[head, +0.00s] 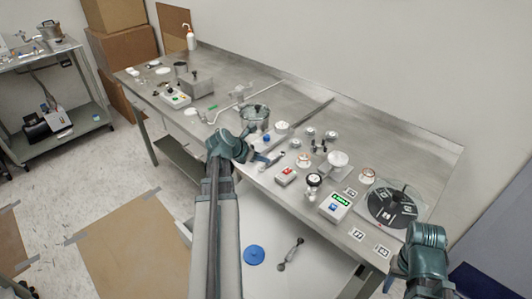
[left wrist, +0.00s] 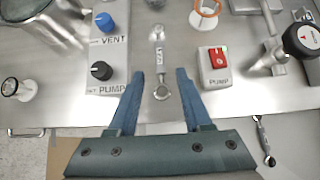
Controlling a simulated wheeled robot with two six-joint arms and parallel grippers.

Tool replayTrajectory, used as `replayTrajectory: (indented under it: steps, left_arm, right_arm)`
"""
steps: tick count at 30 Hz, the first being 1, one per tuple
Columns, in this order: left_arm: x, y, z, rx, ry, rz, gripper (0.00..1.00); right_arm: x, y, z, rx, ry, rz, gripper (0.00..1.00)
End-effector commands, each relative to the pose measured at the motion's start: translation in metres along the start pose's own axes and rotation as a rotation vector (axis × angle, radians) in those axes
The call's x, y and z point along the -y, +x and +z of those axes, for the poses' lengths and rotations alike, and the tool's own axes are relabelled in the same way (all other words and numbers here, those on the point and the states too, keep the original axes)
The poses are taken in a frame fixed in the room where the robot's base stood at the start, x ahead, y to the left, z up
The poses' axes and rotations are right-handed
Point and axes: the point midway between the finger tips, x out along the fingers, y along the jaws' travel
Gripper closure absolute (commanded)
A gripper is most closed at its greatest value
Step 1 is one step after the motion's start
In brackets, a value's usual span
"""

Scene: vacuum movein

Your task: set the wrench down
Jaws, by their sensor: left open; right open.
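A small steel wrench (left wrist: 160,64) with a ring end lies on the steel bench (left wrist: 215,108), close to its front edge. My left gripper (left wrist: 160,73) is open, with one blue finger on each side of the wrench and a gap on both sides. In the head view my left gripper (head: 268,159) is over the bench's front edge; the wrench is small and hard to make out there. My right gripper (head: 391,282) is open and empty at the lower right, in front of the bench.
A VENT and PUMP knob panel (left wrist: 107,55) is left of the wrench. A red-switch pump box (left wrist: 216,66) is right of it. A pot (head: 255,117) stands behind my left gripper. Below the bench are another wrench (head: 291,254) and a blue disc (head: 254,255).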

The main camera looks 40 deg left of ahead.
Motion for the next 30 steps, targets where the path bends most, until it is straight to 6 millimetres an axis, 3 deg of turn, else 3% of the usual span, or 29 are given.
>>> replayTrajectory:
  steps: [1, 3, 10, 30]
  left_arm:
    - [0.001, -0.017, 0.004, 0.000, -0.001, 0.002, 0.50]
    - [0.001, -0.029, 0.004, 0.000, -0.001, 0.002, 0.50]
    - [0.001, -0.054, 0.002, 0.000, -0.001, 0.000, 0.50]
    - [0.000, -0.060, 0.000, 0.000, 0.001, 0.000, 0.50]
  right_arm:
    - [-0.001, -0.015, 0.001, 0.000, 0.000, 0.000, 0.45]
    - [-0.002, -0.023, 0.001, 0.000, 0.000, 0.000, 0.45]
    - [-0.004, -0.039, 0.002, 0.000, 0.000, 0.000, 0.45]
    - [-0.004, -0.042, 0.003, 0.000, 0.000, 0.000, 0.45]
